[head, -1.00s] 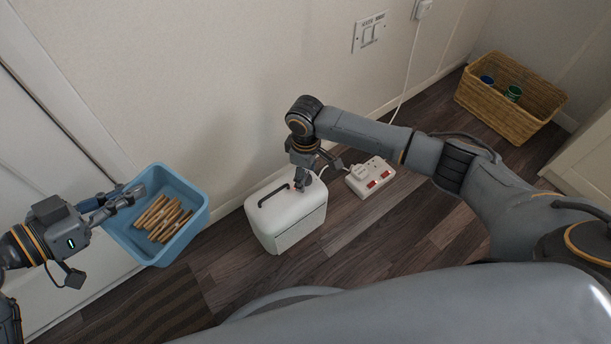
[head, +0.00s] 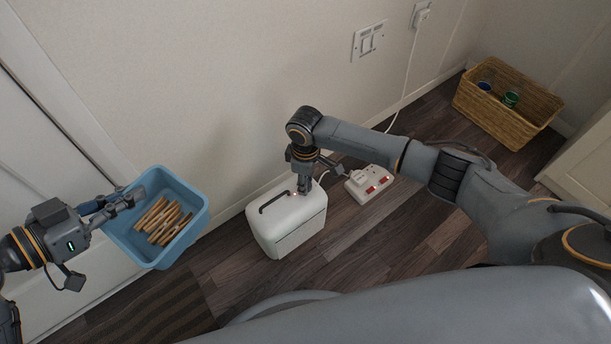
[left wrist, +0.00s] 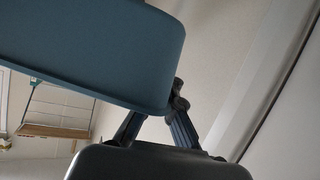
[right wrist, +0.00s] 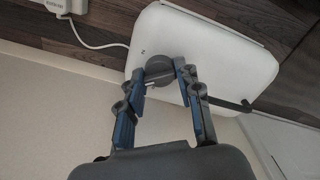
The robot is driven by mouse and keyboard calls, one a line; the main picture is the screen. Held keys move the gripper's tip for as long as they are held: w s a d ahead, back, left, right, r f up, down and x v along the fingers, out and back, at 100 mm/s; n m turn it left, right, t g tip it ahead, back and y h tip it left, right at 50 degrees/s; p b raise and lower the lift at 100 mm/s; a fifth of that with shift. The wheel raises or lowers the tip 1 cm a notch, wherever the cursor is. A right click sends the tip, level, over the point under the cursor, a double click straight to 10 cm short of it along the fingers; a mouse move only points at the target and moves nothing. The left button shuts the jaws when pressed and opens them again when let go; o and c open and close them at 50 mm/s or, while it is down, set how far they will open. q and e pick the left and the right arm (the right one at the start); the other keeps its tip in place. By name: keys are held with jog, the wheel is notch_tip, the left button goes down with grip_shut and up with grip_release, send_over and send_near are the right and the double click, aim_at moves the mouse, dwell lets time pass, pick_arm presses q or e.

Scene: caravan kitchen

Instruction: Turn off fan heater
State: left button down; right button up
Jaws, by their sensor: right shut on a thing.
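The fan heater (head: 285,225) is a white box with a dark handle on the floor by the wall. It also shows in the right wrist view (right wrist: 215,35). My right gripper (head: 303,190) reaches down onto its top. In the right wrist view, my right gripper (right wrist: 165,75) has its fingers on both sides of a round grey knob (right wrist: 160,66) and is shut on it. The knob is hidden in the head view. My left gripper (head: 120,203) is at the left rim of a blue basin (head: 190,243); part of its fingers is hidden by the basin in the left wrist view.
Several wooden pegs (head: 160,220) lie in the basin. A white socket strip (head: 368,184) with red switches lies right of the heater. A wicker basket (head: 500,115) stands at the back right. Wall switches (head: 369,41) are above.

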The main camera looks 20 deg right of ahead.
pick_arm(q)
notch_tip(320, 180, up, 4)
jog(key=p, duration=0.3)
jog(key=shift+r, duration=0.15)
pick_arm(e)
jog(key=shift+r+n, duration=0.3)
jog(key=shift+n, duration=0.9)
pick_arm(q)
jog(key=shift+r+p, duration=0.65)
jog(key=shift+p, duration=0.15)
pick_arm(e)
jog(key=shift+f+n, duration=0.1)
jog(key=shift+n, duration=0.8)
pick_arm(q)
jog(key=shift+r+p, duration=0.8)
pick_arm(e)
jog(key=n, duration=0.3)
jog(key=shift+f+n, duration=0.15)
jog(key=shift+n, duration=0.15)
pick_arm(q)
jog(key=shift+r+p, duration=0.35)
pick_arm(e)
jog(key=shift+n, duration=1.5)
jog(key=shift+f, duration=0.1)
jog(key=o, duration=1.2)
jog(key=shift+c, duration=0.2)
notch_tip(320, 180, up, 12)
